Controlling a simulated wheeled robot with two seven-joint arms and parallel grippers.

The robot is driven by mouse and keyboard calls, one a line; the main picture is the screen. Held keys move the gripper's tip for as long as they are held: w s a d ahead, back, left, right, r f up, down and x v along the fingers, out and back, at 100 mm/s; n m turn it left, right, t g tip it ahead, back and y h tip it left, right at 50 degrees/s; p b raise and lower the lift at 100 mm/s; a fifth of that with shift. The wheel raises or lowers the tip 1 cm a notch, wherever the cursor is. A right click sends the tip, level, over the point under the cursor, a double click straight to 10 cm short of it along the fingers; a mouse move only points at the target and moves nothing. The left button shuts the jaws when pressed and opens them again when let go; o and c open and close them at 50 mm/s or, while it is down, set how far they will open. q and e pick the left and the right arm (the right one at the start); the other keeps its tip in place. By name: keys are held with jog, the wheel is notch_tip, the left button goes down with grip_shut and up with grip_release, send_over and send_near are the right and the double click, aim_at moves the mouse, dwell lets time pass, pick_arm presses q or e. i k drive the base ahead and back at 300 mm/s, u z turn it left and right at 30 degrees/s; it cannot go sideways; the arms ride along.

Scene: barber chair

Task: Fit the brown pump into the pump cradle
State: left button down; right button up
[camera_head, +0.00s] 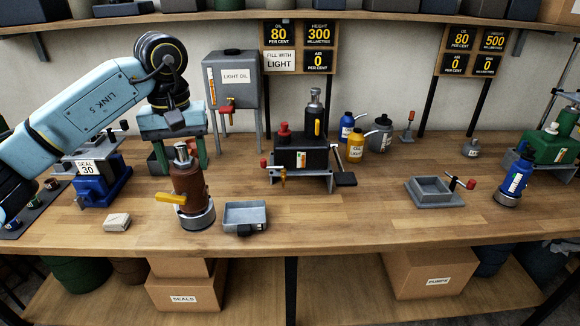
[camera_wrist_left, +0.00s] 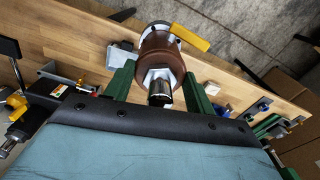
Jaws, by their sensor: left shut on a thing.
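The brown pump (camera_head: 188,184) has a silver top, a yellow side handle and a silver ring at its bottom. It stands nearly upright near the table's front left; I cannot tell whether its bottom touches the table. My left gripper (camera_head: 180,163) is shut on it, its green fingers on either side of the body, as the left wrist view shows the pump (camera_wrist_left: 161,55) between the fingers (camera_wrist_left: 156,80). A grey open-topped block with a red-handled clamp (camera_head: 434,191), apparently the pump cradle, sits empty at the right of the table. My right gripper is not in view.
A small grey tray (camera_head: 245,213) is just right of the pump, a pale block (camera_head: 117,222) to its left. A black machine (camera_head: 300,158) stands behind centre. A blue pump (camera_head: 515,179) stands right of the cradle. The front middle of the table is clear.

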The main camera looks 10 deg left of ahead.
aim_at(425, 191)
jog(key=i, duration=1.3)
